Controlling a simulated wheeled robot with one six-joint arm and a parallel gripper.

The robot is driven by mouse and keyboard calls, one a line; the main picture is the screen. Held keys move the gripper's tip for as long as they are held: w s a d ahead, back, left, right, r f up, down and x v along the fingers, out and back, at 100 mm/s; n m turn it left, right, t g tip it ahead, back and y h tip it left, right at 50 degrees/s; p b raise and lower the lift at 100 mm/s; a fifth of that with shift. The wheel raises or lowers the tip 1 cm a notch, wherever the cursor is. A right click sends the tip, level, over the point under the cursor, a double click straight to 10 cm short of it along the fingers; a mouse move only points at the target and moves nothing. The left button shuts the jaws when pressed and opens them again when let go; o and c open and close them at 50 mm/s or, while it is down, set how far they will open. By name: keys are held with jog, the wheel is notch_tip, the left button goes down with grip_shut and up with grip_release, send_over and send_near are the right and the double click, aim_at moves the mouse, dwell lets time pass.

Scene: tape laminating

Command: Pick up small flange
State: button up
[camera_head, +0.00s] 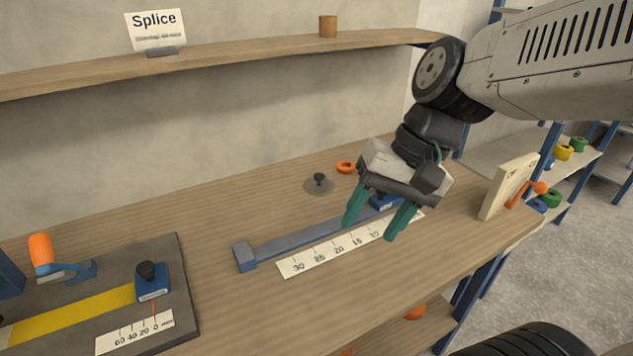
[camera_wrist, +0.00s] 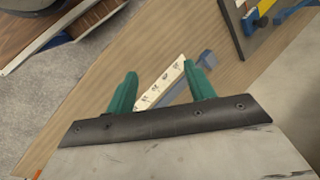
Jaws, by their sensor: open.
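No part is labelled as the small flange. An orange ring (camera_head: 346,167) lies flat at the back of the bench. A grey disc with a black knob (camera_head: 319,185) lies just left of it. I cannot tell for certain which is the flange. My gripper (camera_head: 369,230) hangs over the measuring bar, in front of and to the right of both pieces, with its teal fingers apart and nothing between them. In the wrist view, my gripper (camera_wrist: 160,69) is open above the white ruler (camera_wrist: 160,86). Neither the ring nor the disc can be made out there.
The blue-grey measuring bar (camera_head: 305,239) and its ruler lie on the wooden bench (camera_head: 235,310). A splice fixture (camera_head: 180,290) with yellow tape stands at left. An upright board (camera_head: 508,186) stands at right. A shelf (camera_head: 230,50) runs above the back.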

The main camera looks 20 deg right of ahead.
jog(key=w+a+f+m+t+y, duration=0.1)
jog(key=w+a+m+y, duration=0.1)
jog(key=w+m+y, duration=0.3)
jog(key=w+a+f+m+t, duration=0.1)
jog(key=w+a+m, duration=0.1)
jog(key=w, duration=0.6)
jog(key=m+t+h, duration=0.2)
jog(key=m+t, duration=0.7)
jog(key=m, duration=1)
send_near(321, 175)
jog(key=x, duration=0.2)
jog(key=a+x, duration=0.1)
jog(key=x, duration=0.1)
jog(key=shift+a, duration=0.1)
jog(key=shift+w+f, duration=0.15)
jog(key=shift+w, duration=0.15)
jog(key=x, duration=0.7)
jog(key=shift+w+f, duration=0.15)
jog(key=shift+d, duration=0.2)
jog(key=shift+c, duration=0.3)
jog(key=c, duration=1.1)
